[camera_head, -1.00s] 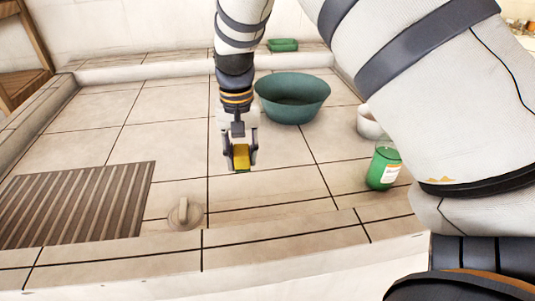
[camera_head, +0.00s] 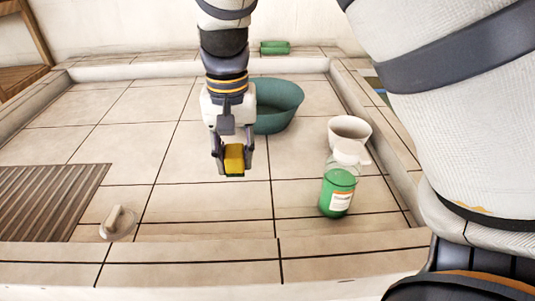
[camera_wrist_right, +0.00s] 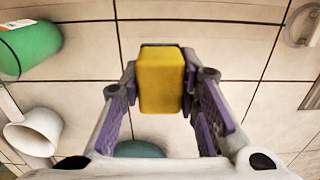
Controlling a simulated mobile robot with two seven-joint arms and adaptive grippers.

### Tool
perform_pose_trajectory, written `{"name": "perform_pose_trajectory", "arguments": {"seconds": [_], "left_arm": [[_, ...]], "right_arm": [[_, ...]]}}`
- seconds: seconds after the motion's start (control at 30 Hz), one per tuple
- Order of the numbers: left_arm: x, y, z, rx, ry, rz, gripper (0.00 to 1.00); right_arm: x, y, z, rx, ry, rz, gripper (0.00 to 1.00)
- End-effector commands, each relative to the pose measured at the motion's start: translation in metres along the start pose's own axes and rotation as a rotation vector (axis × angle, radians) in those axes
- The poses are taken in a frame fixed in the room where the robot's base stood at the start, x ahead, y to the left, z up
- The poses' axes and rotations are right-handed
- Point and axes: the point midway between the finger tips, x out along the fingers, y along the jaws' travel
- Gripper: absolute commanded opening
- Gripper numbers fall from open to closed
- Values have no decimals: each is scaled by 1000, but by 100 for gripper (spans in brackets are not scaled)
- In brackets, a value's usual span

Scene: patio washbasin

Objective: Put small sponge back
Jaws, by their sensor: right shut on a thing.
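A small yellow sponge (camera_head: 234,159) with a dark green underside is in my right gripper (camera_head: 232,168). The fingers are shut on its two sides, and it hangs above the tiled floor of the washbasin. In the right wrist view the sponge (camera_wrist_right: 161,80) sits between the purple-lined fingers. My left gripper is not in view.
A teal bowl (camera_head: 280,105) stands just behind my right gripper, partly hidden by it. A green bottle (camera_head: 338,192) and a white cup (camera_head: 350,131) stand to the right. A green dish (camera_head: 275,47) sits on the back ledge. A round-based knob (camera_head: 118,223) and ribbed grate (camera_head: 45,200) lie left.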

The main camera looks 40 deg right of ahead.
Motion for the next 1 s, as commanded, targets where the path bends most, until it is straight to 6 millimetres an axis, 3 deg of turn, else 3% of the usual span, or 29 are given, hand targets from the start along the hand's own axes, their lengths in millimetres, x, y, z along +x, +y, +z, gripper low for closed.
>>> {"name": "perform_pose_trajectory", "arguments": {"seconds": [0.07, 0.37, 0.5, 0.77, 0.9, 1.0], "left_arm": [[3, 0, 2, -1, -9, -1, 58], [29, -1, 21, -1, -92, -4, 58], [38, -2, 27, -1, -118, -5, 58], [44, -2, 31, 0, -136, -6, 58], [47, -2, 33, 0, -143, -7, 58], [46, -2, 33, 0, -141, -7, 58]], "right_arm": [[4, 2, -5, 3, -3, 1, 0], [52, 33, -90, 5, -9, 9, 0], [82, 41, -113, 2, -7, 7, 0], [104, 48, -133, 2, -3, 3, 0], [129, 48, -132, 2, -2, 2, 0], [129, 47, -132, 1, 2, -1, 0]]}}
